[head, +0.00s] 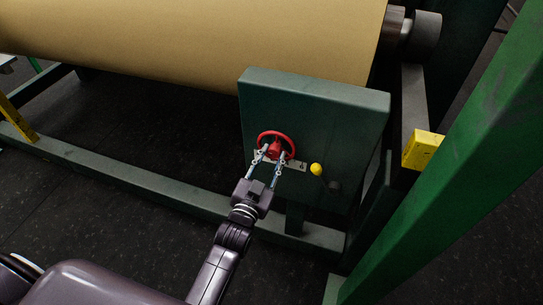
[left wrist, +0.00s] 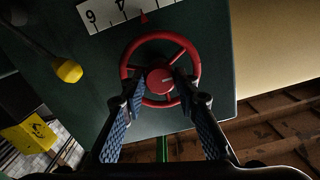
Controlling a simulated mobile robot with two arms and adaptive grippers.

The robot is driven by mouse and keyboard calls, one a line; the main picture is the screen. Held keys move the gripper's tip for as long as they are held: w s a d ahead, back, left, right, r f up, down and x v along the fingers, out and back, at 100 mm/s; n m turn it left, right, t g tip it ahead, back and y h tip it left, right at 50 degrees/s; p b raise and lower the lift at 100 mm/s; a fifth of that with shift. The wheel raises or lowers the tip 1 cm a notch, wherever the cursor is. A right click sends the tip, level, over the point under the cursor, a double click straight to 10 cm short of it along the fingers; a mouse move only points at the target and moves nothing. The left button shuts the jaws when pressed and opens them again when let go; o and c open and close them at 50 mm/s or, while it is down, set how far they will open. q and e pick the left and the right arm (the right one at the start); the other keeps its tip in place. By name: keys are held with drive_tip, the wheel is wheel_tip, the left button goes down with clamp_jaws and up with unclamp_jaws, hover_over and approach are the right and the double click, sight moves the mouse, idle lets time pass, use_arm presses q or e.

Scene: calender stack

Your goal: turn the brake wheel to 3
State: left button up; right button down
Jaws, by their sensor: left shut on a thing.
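The red brake wheel (head: 274,133) is mounted on the front of a dark green panel (head: 320,120). In the left wrist view the wheel (left wrist: 158,38) shows its rim, spokes and hub. My left gripper (head: 271,155) reaches it from below, and its two blue-padded fingers (left wrist: 160,90) are shut on the wheel, one on each side of the hub. A pale scale plate (left wrist: 104,14) with dark marks and numerals lies beside the rim. A small red pointer (left wrist: 143,18) shows at the plate. Part of the scale is cut off. My right gripper is out of view.
A yellow knob (head: 316,169) sticks out of the panel to the right of the wheel. A large tan roll (head: 190,45) lies behind the panel. A green post (head: 450,170) and a yellow block (head: 422,149) stand at the right.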

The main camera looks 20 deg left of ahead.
use_arm(q)
drive_tip(key=shift+f, duration=0.1)
drive_tip(key=o, duration=1.1)
drive_tip(key=shift+o, duration=0.2)
drive_tip(key=s, duration=1.2)
drive_tip(key=shift+a, duration=0.2)
